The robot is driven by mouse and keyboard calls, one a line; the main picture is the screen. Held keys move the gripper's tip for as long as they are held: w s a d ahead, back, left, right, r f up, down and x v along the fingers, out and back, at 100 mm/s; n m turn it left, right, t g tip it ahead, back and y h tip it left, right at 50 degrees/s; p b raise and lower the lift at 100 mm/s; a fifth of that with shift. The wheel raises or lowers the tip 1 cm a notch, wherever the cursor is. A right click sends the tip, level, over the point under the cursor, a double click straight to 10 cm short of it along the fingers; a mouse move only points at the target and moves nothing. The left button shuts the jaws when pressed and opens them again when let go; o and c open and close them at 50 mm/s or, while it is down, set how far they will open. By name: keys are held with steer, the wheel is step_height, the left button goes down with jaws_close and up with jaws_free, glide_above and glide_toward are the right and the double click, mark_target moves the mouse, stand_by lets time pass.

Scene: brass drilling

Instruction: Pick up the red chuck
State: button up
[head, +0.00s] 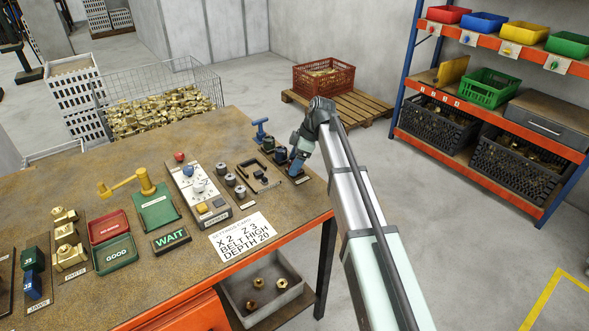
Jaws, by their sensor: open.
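I cannot make out a red chuck in the head view. A row of small dark parts lies at the table's right end: one with a green tint (267,145) and one with a blue tint (281,155).
A blue T-handled tool (262,131) stands behind the row. A black bracket (258,175), grey cylinders (231,180) and a control panel (200,190) with a red knob are to the left. A settings card (240,237) lies in front. The table (305,205) ends just right.

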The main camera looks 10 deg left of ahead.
steer(key=shift+a+f, duration=0.1)
steer(key=shift+f, duration=0.15)
jaws_close()
stand_by(0.5)
